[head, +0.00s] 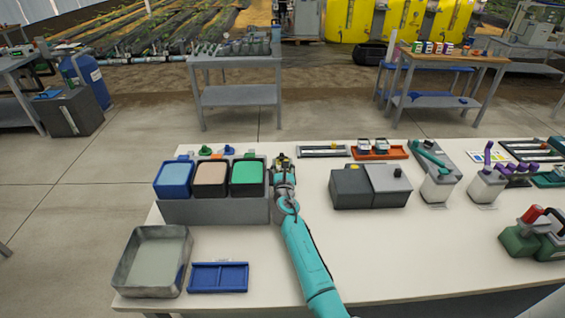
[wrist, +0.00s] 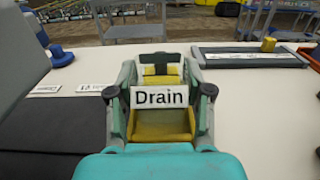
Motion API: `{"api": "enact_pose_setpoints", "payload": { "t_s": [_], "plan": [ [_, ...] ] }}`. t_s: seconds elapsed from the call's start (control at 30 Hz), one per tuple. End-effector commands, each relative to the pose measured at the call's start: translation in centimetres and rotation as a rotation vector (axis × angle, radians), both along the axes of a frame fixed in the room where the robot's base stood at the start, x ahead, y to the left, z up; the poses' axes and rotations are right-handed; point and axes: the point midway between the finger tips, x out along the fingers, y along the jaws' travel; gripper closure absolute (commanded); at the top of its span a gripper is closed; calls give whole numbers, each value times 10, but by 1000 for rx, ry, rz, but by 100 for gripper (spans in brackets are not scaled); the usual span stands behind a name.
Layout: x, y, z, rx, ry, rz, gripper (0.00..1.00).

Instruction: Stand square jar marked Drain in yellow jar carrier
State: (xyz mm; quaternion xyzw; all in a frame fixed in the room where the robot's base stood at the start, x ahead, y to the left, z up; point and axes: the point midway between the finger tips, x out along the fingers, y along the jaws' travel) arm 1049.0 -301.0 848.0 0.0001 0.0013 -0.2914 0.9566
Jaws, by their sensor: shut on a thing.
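The square jar marked Drain (wrist: 160,97) is between the fingers of my gripper (wrist: 159,92), its white label facing the wrist camera. My gripper is shut on it. In the head view my gripper (head: 283,163) is beside the right end of the grey bin rack, over the white table, and hides most of the jar. Yellow surfaces (wrist: 160,128) show above and below the label between the fingers. I cannot tell whether they belong to the yellow jar carrier or to the jar, nor whether the jar's base touches anything.
Blue, beige and green bins stand in the grey rack (head: 215,210) left of my gripper. A dark, shallow tray (head: 322,151) and an orange carrier (head: 392,153) with dark-lidded jars are to the right. A grey box (head: 350,188) stands nearer. The table front centre is mostly clear.

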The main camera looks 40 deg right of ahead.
Motion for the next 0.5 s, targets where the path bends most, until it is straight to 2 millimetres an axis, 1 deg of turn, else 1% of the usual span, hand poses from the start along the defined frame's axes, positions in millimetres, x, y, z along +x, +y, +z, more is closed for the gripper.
{"api": "enact_pose_setpoints", "payload": {
  "t_s": [0.3,0.33,0.37,0.4,0.43,0.5],
  "plan": [
    [0,0,-1,1,-1,0,100],
    [0,0,-1,1,-1,0,44],
    [0,0,-1,1,-1,0,37],
    [0,0,-1,1,-1,0,27],
    [0,0,-1,1,-1,0,20],
    [0,0,-1,1,-1,0,20]
  ]
}}
